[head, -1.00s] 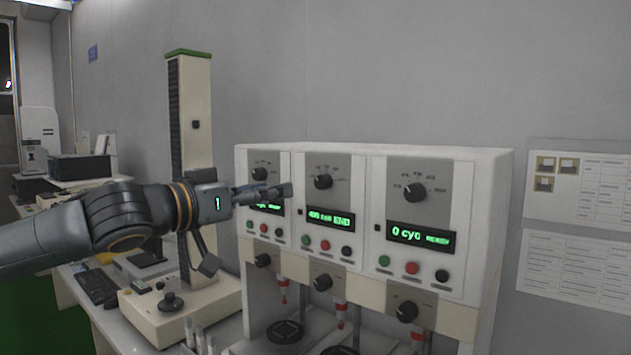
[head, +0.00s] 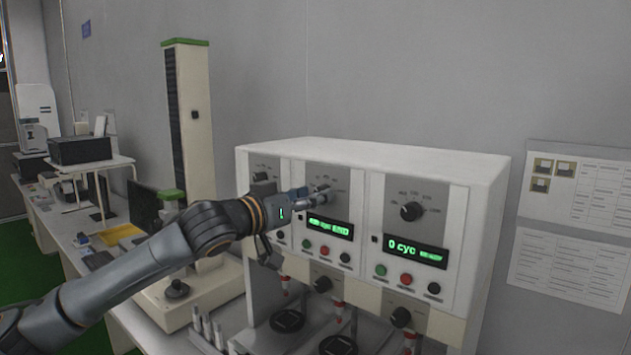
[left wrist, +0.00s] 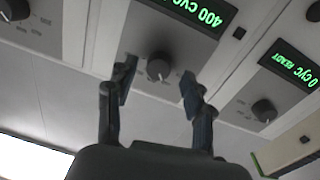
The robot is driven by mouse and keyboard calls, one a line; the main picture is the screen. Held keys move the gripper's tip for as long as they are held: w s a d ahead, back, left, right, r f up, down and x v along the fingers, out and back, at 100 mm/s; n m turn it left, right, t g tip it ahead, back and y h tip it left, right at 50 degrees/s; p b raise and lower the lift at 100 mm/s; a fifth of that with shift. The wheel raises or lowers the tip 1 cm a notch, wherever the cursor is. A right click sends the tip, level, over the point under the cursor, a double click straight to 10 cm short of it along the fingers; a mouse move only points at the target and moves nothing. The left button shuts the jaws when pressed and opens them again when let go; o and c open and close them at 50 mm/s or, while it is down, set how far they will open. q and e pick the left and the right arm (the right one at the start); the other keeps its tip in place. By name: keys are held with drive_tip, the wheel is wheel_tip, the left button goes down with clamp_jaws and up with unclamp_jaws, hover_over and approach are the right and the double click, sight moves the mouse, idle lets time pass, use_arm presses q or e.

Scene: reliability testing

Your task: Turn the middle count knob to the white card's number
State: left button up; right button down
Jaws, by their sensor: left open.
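The middle count knob (left wrist: 159,67) is a dark round knob on the middle station's panel. In the left wrist view it sits beyond and between the fingertips of my open left gripper (left wrist: 157,80), with no contact to be seen. In the head view my left gripper (head: 322,194) reaches across the middle panel and mostly hides that knob. The middle display (left wrist: 196,14) shows 400 cyc in green, upside down in the left wrist view. I cannot make out a white card with a number. My right gripper is not in view.
The right station has its own knob (head: 411,211) and a display (head: 416,250) reading 0 cyc. Coloured buttons (head: 406,279) sit below the displays. Papers (head: 570,268) hang on the right wall. A tall column machine (head: 190,120) stands to the left.

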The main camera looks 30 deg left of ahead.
use_arm(q)
drive_tip(key=shift+w+d, duration=0.15)
drive_tip(key=shift+w, duration=0.65)
clamp_jaws()
drive_tip(key=shift+p, duration=0.35)
drive_tip(key=shift+r+m+p, duration=0.1)
drive_tip(key=shift+m+p, duration=2.45)
drive_tip(key=shift+m, duration=1.25)
